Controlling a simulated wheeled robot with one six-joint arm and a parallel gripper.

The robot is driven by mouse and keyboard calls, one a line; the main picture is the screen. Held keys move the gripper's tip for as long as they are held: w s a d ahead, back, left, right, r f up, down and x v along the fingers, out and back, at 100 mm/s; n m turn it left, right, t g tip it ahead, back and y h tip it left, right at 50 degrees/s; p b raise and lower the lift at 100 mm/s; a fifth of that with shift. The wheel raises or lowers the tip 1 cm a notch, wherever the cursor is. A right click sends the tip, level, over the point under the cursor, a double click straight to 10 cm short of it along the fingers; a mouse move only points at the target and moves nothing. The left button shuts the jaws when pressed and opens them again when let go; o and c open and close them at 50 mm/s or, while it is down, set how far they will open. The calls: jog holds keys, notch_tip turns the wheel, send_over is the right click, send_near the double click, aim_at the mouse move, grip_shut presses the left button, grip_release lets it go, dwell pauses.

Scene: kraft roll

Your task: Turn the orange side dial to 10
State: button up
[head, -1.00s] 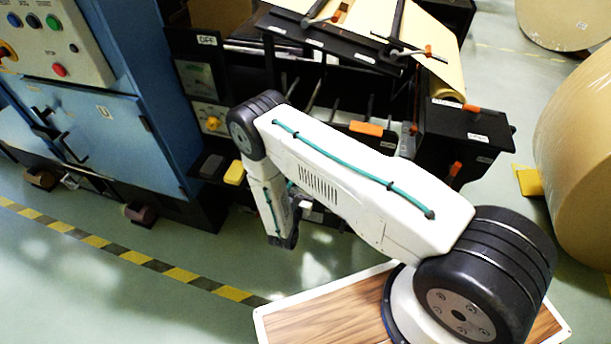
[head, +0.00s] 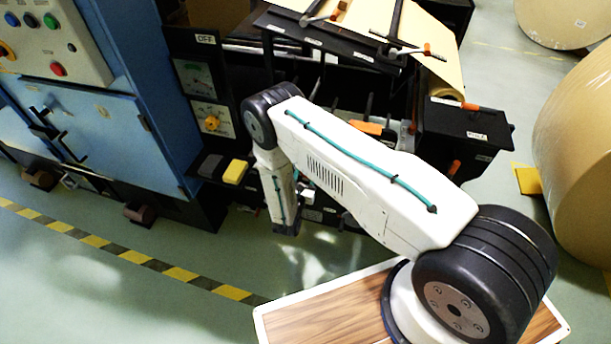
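The orange dial (head: 212,123) sits on a pale plate on the dark side panel of the machine, left of my arm's elbow. It is small here, and its setting and numbers cannot be read. My forearm hangs down from the elbow in front of the machine, right of and below the dial. Small white and dark wrist parts (head: 307,194) show just right of the forearm. My gripper's fingers cannot be made out among them, nor whether they hold anything. The wrist is apart from the dial.
A yellow block (head: 235,171) and a dark block stick out below the dial. The blue cabinet (head: 90,125) with buttons stands at left. Orange-tipped levers (head: 366,127) are on the machine behind my arm. Large kraft rolls (head: 575,160) stand at right. Floor in front is clear.

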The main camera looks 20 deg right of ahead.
jog(key=shift+n, duration=0.3)
jog(key=n, duration=1.2)
jog(key=shift+n, duration=2.5)
jog(key=o, duration=1)
jog(key=shift+a, duration=0.1)
